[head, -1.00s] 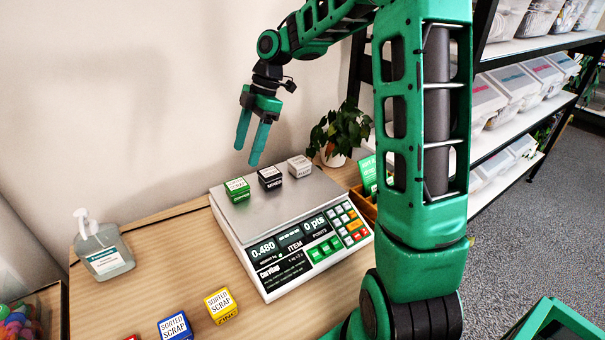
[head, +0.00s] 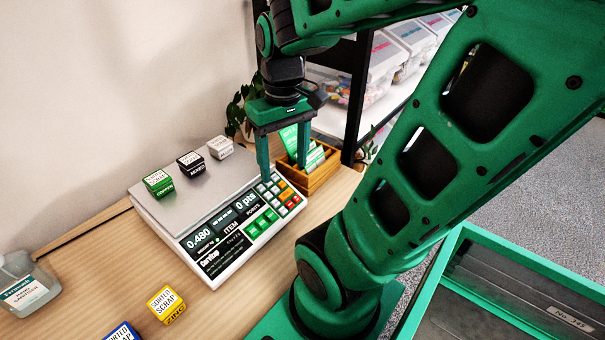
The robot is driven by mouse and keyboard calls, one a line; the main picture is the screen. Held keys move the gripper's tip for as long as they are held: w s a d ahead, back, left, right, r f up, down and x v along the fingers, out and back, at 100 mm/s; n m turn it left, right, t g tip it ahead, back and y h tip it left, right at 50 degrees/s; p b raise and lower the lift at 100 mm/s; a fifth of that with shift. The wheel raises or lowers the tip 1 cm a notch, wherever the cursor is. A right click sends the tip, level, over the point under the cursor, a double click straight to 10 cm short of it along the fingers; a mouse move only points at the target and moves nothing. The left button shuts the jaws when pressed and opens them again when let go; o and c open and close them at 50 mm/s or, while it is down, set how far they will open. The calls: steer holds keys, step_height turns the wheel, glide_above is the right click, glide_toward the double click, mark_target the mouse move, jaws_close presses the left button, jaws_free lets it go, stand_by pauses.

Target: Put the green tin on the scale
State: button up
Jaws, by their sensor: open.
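The green tin (head: 158,183) rests on the plate of the scale (head: 197,204), at its left side. A black tin (head: 190,165) and a white tin (head: 220,147) stand on the same plate in a row with it, apart from one another. The scale display reads 0.480 and 0 pts. My gripper (head: 283,172) is open and empty, fingers pointing down, near the right end of the scale by its keypad. It is well to the right of the green tin.
A yellow tin (head: 166,305) and a blue tin (head: 122,333) stand on the table in front. A sanitizer bottle (head: 27,287) is at left. A wooden card box (head: 318,172) and a plant (head: 240,110) stand behind my gripper. A green-rimmed bin (head: 520,262) is at lower right.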

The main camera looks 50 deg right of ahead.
steer(key=s+m, duration=0.1)
steer(key=s, duration=0.1)
steer(key=s+f+m, duration=0.1)
steer(key=s+m, duration=0.1)
steer(key=s, duration=0.1)
steer(key=shift+s+d+f, duration=0.3)
steer(key=shift+d, duration=0.1)
